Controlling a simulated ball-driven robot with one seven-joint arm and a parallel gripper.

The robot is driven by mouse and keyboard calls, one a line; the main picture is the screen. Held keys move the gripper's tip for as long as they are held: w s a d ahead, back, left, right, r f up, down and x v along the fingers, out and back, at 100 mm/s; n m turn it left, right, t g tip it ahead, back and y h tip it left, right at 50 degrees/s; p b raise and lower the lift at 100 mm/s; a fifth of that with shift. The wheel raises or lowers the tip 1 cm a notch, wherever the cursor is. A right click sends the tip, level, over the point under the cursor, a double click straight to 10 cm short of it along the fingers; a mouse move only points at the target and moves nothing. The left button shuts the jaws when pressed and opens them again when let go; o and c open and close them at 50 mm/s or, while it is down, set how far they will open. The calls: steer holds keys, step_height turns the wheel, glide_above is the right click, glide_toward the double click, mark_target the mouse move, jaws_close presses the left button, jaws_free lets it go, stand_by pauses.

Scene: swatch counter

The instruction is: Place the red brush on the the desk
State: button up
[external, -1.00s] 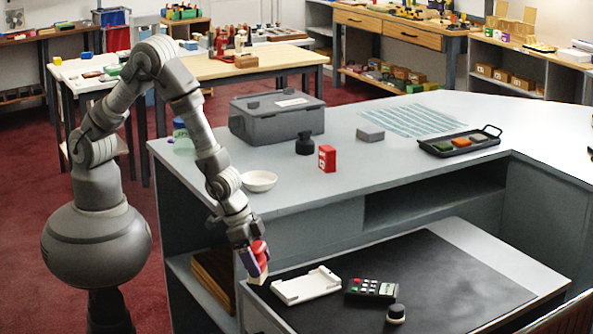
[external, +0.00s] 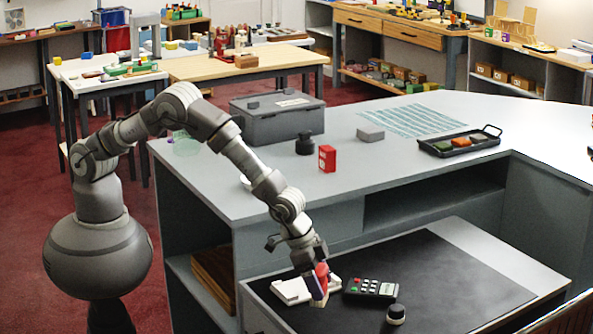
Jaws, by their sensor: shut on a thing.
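My gripper (external: 316,287) is shut on the red brush (external: 322,275), low over the left part of the black-topped desk (external: 440,270). The brush has a red body; my fingers hide part of it. I cannot tell whether its lower end touches the desk or hangs just above it. A white tray (external: 288,291) lies right behind and left of the gripper, partly hidden by it.
A dark calculator (external: 371,288) and a small black and white round item (external: 396,314) lie right of the gripper. The right part of the desk is clear. The higher grey counter (external: 300,190) with a red box (external: 327,158) and a grey bin (external: 277,118) stands behind.

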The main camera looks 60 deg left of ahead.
step_height(320, 180, down, 4)
steer(key=shift+r+b, duration=0.1)
steer(key=shift+b, duration=0.8)
steer(key=shift+r, duration=0.15)
steer(key=o, duration=0.6)
steer(key=shift+f, duration=0.2)
steer(key=o, duration=0.5)
steer(key=shift+c, duration=0.2)
steer(key=p+v, duration=0.4)
steer(key=v, duration=0.8)
steer(key=shift+r, duration=0.2)
